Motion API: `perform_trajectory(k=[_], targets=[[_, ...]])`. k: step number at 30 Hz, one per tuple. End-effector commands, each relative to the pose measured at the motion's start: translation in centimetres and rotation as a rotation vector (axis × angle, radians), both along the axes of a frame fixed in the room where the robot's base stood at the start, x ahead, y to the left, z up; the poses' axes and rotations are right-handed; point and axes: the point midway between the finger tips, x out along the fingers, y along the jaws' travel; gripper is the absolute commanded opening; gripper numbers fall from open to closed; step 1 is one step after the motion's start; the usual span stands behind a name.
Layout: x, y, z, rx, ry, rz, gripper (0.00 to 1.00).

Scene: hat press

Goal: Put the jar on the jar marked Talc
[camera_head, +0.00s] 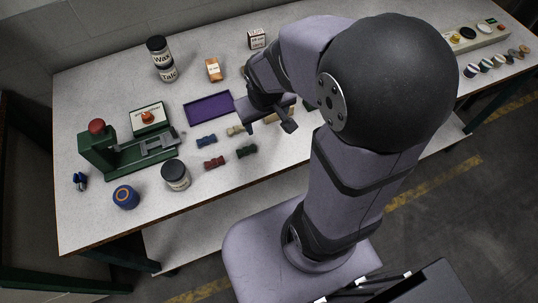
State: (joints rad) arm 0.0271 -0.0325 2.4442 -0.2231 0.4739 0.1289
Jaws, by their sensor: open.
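A white jar with a dark lid, its label starting "Wa" (157,47), stands upright on top of the jar marked Talc (168,74) at the back left of the table. Another white jar with a dark lid (175,177) stands alone near the front left; its label is too small to read. My gripper (268,118) is open above the middle of the table, right of the purple tray, apart from all the jars. I see nothing between its fingers. My arm hides part of the table behind it.
A green press with a red knob (97,127) stands at the left, near a blue roll (125,197). A purple tray (209,107) and several small bow-shaped pieces (214,163) lie mid-table. An orange box (213,69) and a white box (256,39) stand behind.

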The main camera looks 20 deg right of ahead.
Motion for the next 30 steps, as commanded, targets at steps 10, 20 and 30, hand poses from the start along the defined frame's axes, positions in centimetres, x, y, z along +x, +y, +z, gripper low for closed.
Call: perform_trajectory(k=[10,20,30], targets=[[-9.8,3.4,-1.2,0.111,0.259,-0.023,0.65],[-9.9,3.4,-1.0,0.113,0.262,-0.024,0.65],[-9.8,3.4,1.3,0.112,0.26,-0.025,0.65]])
